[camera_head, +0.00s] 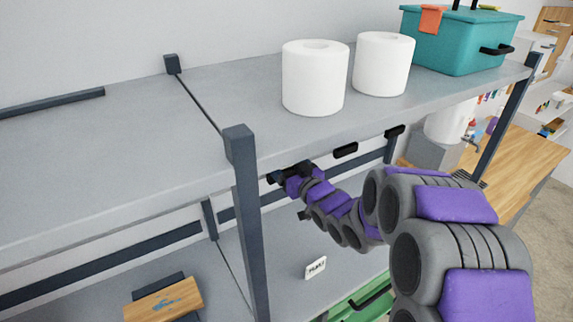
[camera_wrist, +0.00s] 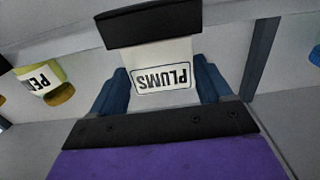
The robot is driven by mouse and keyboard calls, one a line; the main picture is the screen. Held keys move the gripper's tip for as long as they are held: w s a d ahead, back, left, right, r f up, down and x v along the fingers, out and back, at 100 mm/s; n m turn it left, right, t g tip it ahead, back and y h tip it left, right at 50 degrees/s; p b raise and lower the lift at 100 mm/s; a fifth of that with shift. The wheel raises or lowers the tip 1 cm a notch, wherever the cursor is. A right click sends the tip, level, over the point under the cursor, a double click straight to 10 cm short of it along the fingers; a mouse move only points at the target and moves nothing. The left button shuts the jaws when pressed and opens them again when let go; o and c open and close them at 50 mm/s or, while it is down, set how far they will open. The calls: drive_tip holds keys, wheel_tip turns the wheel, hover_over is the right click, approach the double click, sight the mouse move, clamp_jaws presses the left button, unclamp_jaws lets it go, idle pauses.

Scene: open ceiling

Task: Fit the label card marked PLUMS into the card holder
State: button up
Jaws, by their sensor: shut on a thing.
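The white PLUMS card (camera_wrist: 163,68) is in my gripper (camera_wrist: 164,88), between its two blue fingers in the wrist view. Its lettering appears upside down and framed in blue. The card's far end meets the lower edge of a dark block, which looks like the card holder (camera_wrist: 148,25). I cannot tell whether the card is inside it or only behind or against it. In the head view my gripper (camera_head: 288,176) is just under the front edge of the upper shelf, and the card is hidden there.
Two more black holders (camera_head: 345,150) (camera_head: 395,131) are on the shelf edge to the right. White rolls (camera_head: 315,80) and a teal box (camera_head: 455,45) stand above. A small lettered white card (camera_head: 316,267) is on the lower shelf. A dark post (camera_head: 248,220) rises left of my gripper.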

drive_tip(key=shift+f+b, duration=0.4)
drive_tip(key=shift+f, duration=0.85)
drive_tip(key=o, duration=1)
drive_tip(key=shift+o, duration=0.2)
drive_tip(key=shift+s+f, duration=0.15)
